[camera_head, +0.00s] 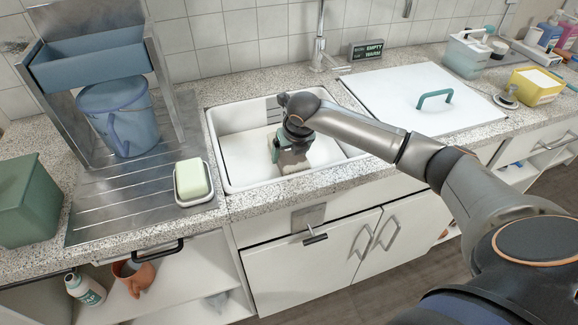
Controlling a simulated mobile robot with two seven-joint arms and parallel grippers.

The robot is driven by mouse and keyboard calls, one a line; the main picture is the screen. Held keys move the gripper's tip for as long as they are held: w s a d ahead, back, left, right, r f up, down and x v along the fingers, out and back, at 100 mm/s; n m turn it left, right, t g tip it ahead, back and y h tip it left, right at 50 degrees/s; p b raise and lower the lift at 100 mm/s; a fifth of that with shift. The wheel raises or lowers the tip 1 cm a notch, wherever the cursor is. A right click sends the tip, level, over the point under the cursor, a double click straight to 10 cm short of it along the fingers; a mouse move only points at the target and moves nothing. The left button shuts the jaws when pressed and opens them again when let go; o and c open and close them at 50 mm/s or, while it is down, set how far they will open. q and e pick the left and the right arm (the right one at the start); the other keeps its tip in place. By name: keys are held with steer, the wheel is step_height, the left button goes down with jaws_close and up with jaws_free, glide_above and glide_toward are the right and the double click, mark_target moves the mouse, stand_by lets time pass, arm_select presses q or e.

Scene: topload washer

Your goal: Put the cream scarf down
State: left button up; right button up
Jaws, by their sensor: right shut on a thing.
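My right gripper (290,160) reaches down into the open white basin (237,145) set in the counter. It is shut on a small cream cloth, the cream scarf (293,169), of which only a little shows at and below the fingers. The rest of the scarf is hidden by the gripper, and I cannot tell whether it touches the basin floor. My left gripper is not in view.
A white lid with a teal handle (434,97) lies right of the basin. A faucet (320,45) stands behind. A soap dish (194,183) and a blue bucket (122,118) are to the left. The basin's left side is clear.

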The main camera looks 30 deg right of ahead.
step_height(320, 180, down, 5)
steer(key=shift+r, duration=0.2)
steer(key=o, duration=1.3)
steer(key=shift+c, duration=0.2)
steer(key=p+v, duration=0.1)
steer(key=v, duration=1)
steer(key=shift+w, duration=0.1)
steer(key=shift+s+a+r, duration=0.1)
steer(key=shift+s+r, duration=0.15)
steer(key=shift+r, duration=0.25)
